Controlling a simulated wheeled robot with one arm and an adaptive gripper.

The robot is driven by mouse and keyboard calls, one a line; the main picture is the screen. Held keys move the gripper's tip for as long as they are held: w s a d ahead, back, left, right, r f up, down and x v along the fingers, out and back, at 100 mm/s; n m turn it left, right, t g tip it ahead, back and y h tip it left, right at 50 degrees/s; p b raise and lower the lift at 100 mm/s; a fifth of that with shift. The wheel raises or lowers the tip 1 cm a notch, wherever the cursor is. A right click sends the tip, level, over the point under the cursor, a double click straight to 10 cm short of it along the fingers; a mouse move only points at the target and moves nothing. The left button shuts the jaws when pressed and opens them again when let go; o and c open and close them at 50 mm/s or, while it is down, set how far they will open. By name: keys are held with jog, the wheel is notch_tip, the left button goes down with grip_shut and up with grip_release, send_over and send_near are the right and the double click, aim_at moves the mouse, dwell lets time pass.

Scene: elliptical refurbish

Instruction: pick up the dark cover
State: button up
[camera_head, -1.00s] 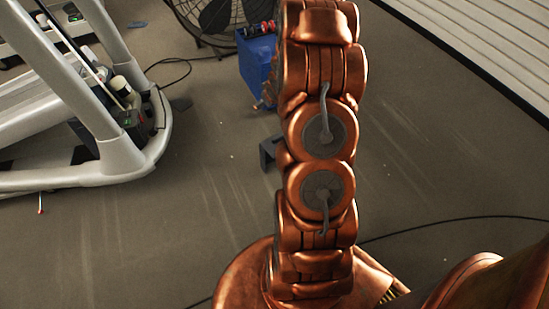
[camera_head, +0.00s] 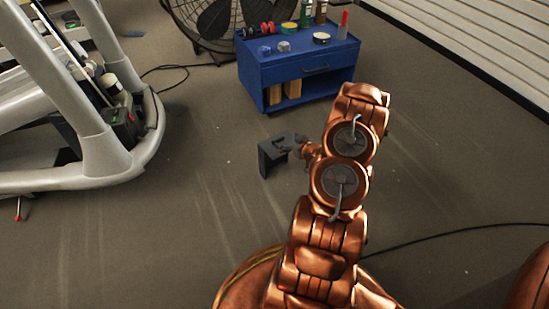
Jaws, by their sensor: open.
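The dark cover (camera_head: 270,161) is a black, angular, bent piece standing on the floor near the middle of the view. My gripper (camera_head: 284,143) is a small dark shape at the end of my copper arm. It lies at the cover's upper right side and overlaps its top edge in the picture. The jaws are open. I cannot tell whether they touch the cover or lie around its edge. Part of the cover's top is hidden by the gripper.
A blue cart (camera_head: 298,78) with bottles, cans and tools stands behind my arm. A white elliptical machine (camera_head: 105,160) is at left. A black fan (camera_head: 213,20) is at the back. A cable (camera_head: 450,227) crosses the floor at right. Floor left of the cover is clear.

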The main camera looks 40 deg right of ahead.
aim_at(278, 138)
jog(key=shift+a+f+b+x, duration=0.15)
jog(key=shift+b+x, duration=0.8)
jog(key=shift+x, duration=0.95)
jog(key=shift+a+f+b+x, duration=0.15)
jog(key=shift+b+x, duration=0.75)
jog(key=shift+x, duration=1)
jog(key=shift+r, duration=0.15)
grip_shut()
